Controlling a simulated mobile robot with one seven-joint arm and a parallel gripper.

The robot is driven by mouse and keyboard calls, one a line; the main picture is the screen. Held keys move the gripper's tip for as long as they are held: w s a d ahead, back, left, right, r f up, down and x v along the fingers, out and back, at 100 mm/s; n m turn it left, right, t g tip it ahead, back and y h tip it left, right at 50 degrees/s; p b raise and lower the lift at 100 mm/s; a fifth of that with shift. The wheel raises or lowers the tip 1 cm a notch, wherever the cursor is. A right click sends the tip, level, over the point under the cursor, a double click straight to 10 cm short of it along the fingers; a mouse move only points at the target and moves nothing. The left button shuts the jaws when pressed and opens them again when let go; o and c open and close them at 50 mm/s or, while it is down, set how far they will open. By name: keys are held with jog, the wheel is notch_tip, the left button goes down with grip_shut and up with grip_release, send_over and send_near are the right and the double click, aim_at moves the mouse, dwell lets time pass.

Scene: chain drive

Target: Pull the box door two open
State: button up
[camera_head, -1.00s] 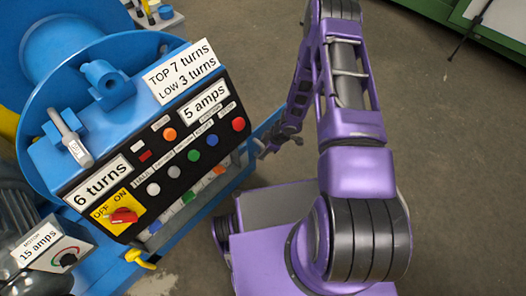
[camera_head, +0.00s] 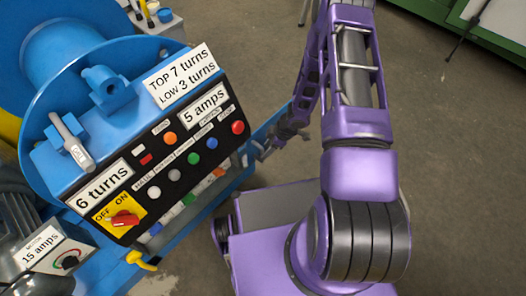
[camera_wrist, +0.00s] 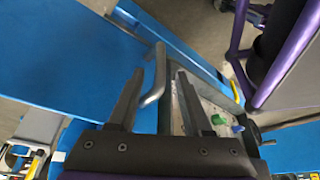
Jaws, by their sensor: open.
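The blue control box (camera_head: 62,167) stands at the left of the head view. A thin blue door panel (camera_head: 272,124) sticks out at the box's right side, partly hidden by my gripper (camera_head: 268,147); I cannot tell for certain that it is door two. In the wrist view, a bent grey metal handle (camera_wrist: 158,75) stands beside a broad blue panel (camera_wrist: 60,60). My gripper (camera_wrist: 161,75) is open there, with the handle between its two dark fingers, closer to the left one. Contact with the handle cannot be made out.
The box's front carries coloured buttons, a red switch (camera_head: 124,218) and number labels. A yellow handle (camera_head: 141,260) juts out below it. My purple base and arm fill the middle. Grey floor (camera_head: 450,180) is clear at the right, with green equipment (camera_head: 428,10) at the back.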

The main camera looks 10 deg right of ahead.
jog(key=p+v, duration=0.3)
jog(key=v, duration=0.9)
jog(key=shift+r, duration=0.1)
